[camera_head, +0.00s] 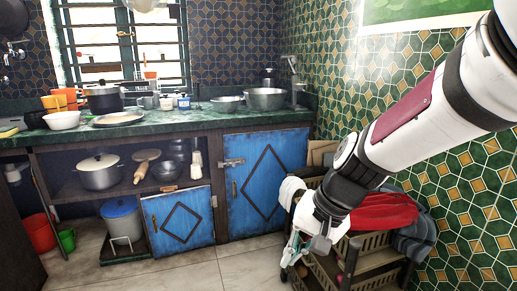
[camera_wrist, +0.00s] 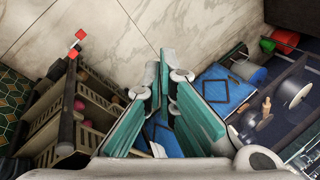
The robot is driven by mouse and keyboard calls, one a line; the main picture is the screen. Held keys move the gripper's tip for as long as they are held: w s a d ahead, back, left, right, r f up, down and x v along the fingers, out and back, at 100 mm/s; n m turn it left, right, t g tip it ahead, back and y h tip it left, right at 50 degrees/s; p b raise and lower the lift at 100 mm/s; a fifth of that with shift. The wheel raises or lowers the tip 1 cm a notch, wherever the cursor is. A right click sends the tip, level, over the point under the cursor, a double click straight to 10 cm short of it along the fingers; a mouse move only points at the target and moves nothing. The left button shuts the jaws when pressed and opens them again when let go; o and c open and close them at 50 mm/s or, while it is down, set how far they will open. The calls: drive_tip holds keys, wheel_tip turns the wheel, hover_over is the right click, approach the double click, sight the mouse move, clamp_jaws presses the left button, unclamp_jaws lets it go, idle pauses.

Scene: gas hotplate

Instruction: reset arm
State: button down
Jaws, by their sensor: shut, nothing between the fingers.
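My arm reaches in from the upper right of the head view. My gripper (camera_head: 308,246) points down in front of the wooden rack at the right, beside the cloths on it, and holds nothing. In the wrist view my gripper (camera_wrist: 166,78) shows two teal-padded fingers that come close together at the tips, with no object between them. The floor and the blue cabinet doors show beyond the fingers. In the head view the fingertips are small and partly lost against the rack.
A slatted rack (camera_head: 375,262) with red and dark cloths stands close to my gripper. A blue cabinet door (camera_head: 262,178) is shut; a lower blue door (camera_head: 180,218) stands to its left. The green counter (camera_head: 200,118) holds pots and bowls. The tiled floor (camera_head: 240,262) in front is clear.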

drive_tip(key=s+d+r+n+g+h, duration=0.15)
drive_tip(key=s+d, duration=0.25)
drive_tip(key=s, duration=0.5)
drive_tip(key=s+d+r+h, duration=0.1)
drive_tip(key=s+d+r, duration=0.25)
drive_tip(key=s, duration=0.55)
drive_tip(key=s+d+r+n+h, duration=0.15)
drive_tip(key=s+d, duration=0.35)
drive_tip(key=s, duration=0.5)
wheel_tip(320, 180, up, 31)
drive_tip(key=t+p, duration=0.3)
drive_tip(key=p, duration=2.7)
drive_tip(key=shift+w+t, duration=0.3)
drive_tip(key=shift+t, duration=0.05)
drive_tip(key=shift+r, duration=0.1)
